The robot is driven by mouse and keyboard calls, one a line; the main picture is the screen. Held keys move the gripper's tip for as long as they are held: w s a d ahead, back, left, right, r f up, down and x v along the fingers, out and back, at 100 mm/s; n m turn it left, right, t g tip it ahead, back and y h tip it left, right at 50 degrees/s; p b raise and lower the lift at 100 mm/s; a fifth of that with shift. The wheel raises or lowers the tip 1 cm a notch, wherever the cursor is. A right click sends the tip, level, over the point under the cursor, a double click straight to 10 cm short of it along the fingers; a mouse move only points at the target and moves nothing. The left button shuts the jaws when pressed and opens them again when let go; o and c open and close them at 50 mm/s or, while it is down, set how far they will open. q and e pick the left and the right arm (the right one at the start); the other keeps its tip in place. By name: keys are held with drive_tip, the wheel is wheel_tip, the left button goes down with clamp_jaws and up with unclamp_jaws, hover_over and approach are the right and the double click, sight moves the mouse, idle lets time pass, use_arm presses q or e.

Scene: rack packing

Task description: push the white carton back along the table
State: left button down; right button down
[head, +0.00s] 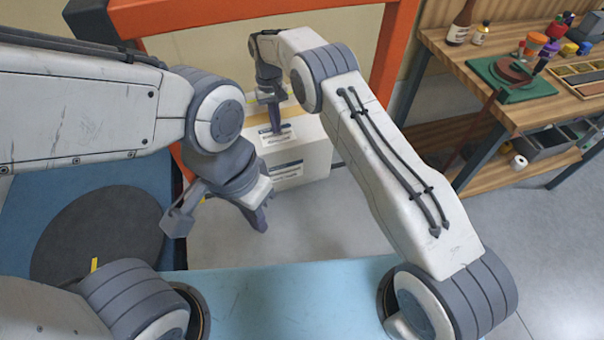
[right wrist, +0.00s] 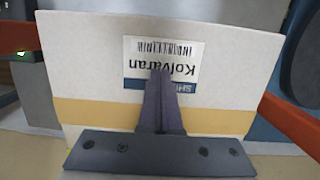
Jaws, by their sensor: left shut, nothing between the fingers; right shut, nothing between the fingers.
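The white carton (head: 312,155) stands in the middle of the head view, with a tan tape band and labels on it. In the right wrist view the carton (right wrist: 90,75) fills most of the picture, with an upside-down "Kolvaran" label. My right gripper (head: 276,131) is shut and empty over the carton's top; its fingertips (right wrist: 162,72) overlap the label. I cannot tell whether they touch. My left gripper (head: 262,222) is shut and empty, lower and nearer than the carton, apart from it.
An orange frame (head: 394,50) rises around the carton, with a post on its right and a beam above. A wooden workbench (head: 465,60) with bottles, paint pots and a green board (head: 515,82) stands at the right. Grey floor (head: 345,215) is bare between them.

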drive_tip(key=shift+d+f, duration=0.1)
drive_tip(key=shift+f, duration=0.2)
